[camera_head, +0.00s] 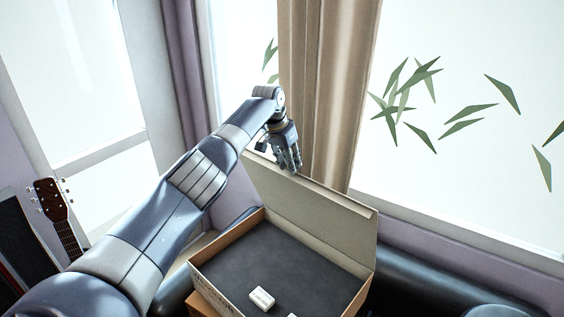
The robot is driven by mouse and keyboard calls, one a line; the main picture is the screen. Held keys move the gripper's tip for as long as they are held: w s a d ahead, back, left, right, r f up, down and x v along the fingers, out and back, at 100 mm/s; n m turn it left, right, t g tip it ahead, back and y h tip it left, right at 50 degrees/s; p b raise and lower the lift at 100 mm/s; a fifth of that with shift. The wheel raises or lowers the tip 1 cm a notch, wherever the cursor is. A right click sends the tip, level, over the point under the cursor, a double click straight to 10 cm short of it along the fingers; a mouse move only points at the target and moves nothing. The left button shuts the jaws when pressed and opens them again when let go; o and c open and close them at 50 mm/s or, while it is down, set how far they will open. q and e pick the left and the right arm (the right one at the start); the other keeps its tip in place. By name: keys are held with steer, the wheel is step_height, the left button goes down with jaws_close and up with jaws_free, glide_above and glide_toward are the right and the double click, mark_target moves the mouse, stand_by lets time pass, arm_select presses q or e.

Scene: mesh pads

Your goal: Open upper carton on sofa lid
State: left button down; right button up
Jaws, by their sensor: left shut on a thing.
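The upper carton (230,237) is a shallow brown box on the dark sofa (420,283). Its lid (322,222) stands raised at the back, close to upright, so the dark inside shows. My left gripper (290,169) is at the top edge of the lid, near its left end, and is shut on it. The fingertips partly hide that edge. My right gripper is not in view.
Small white boxes, one of them whole in view (262,299), lie in the carton. A tan curtain (325,90) and windows are close behind the lid. A guitar (62,220) stands at the left.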

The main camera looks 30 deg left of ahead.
arm_select(q)
steer(key=shift+w+d, duration=0.15)
steer(key=shift+w, duration=0.25)
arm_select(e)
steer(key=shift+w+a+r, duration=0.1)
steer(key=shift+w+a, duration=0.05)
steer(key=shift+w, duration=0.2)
arm_select(q)
steer(key=c, duration=1.3)
jaws_free()
steer(key=shift+w, duration=0.1)
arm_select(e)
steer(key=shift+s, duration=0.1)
arm_select(q)
steer(key=shift+r, duration=0.1)
steer(key=v, duration=1.2)
steer(key=shift+w, duration=0.1)
